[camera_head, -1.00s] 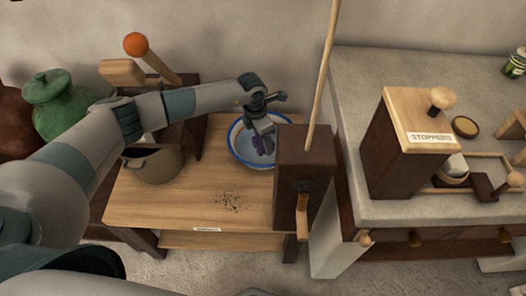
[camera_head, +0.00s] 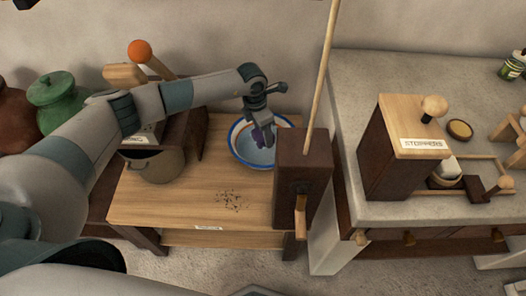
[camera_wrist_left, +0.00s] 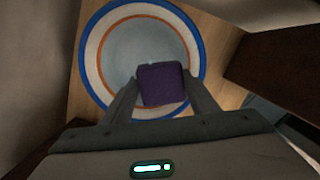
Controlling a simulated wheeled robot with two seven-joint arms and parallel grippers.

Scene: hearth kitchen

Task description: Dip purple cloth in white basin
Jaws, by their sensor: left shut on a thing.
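The white basin (camera_head: 241,152) with blue and orange rim bands stands on the wooden table, behind and left of a dark wooden box. The purple cloth (camera_head: 258,139) is a small dark block. My left gripper (camera_head: 262,133) is shut on it and points down over the basin. In the left wrist view the purple cloth (camera_wrist_left: 161,84) sits between the two fingers (camera_wrist_left: 160,90), against the inside of the white basin (camera_wrist_left: 115,45). I cannot tell whether the cloth touches the water or the basin floor. My right gripper is not in view.
A dark wooden box (camera_head: 303,175) with a tall stick stands close to the basin's right front. A pot (camera_head: 155,166) and a dark crate are at left. Dark crumbs (camera_head: 232,200) lie on the table (camera_head: 180,205). A stone counter (camera_head: 350,100) holds a stoppers box (camera_head: 400,150).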

